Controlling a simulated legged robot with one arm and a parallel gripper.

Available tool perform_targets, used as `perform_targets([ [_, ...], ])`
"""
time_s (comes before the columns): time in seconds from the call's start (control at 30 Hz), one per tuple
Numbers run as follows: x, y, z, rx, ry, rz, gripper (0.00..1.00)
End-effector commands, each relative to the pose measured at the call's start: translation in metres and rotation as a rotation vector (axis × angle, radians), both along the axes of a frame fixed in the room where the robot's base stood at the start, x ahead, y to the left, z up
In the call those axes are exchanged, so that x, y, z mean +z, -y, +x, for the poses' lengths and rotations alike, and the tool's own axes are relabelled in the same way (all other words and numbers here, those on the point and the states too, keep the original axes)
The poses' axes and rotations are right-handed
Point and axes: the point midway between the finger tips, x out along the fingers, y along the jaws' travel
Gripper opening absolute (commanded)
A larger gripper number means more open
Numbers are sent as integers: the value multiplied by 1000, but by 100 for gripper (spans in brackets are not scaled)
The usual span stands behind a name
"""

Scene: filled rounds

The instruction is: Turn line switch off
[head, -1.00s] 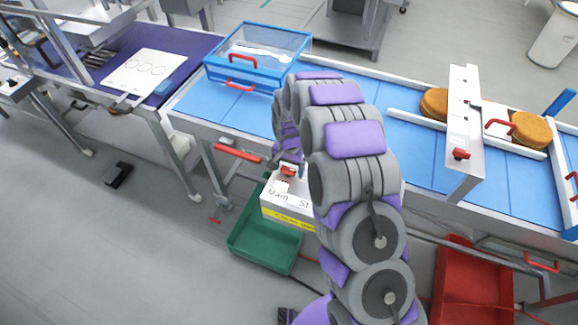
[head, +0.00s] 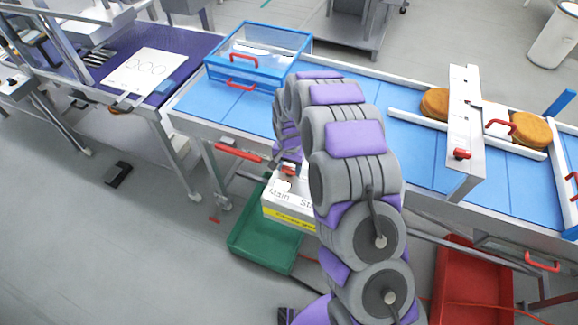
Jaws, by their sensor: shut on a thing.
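A white switch box (head: 290,202) with a yellow band stands in front of the conveyor, left of my arm. Black lettering on its top is partly readable, and my arm hides its right end. A small red part (head: 289,171) shows at the back of the box's top. My gripper (head: 289,164) is at this red part, mostly hidden behind my arm links. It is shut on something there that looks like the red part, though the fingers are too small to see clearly.
The blue conveyor (head: 415,150) runs behind the box, carrying a clear blue-rimmed bin (head: 258,55) and brown rounds (head: 531,129) by a white gantry (head: 465,120). A green tray (head: 262,243) lies below the box, a red crate (head: 470,285) at right. Floor at left is mostly clear.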

Motion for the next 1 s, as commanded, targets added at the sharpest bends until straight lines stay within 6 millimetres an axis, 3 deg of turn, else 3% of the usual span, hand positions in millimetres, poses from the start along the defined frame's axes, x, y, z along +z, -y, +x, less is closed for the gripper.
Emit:
perform_targets([
  [0.27, 2, -1, 2, 164, 8, 2, 25],
  [1.0, 3, -2, 4, 860, 11, 2, 25],
])
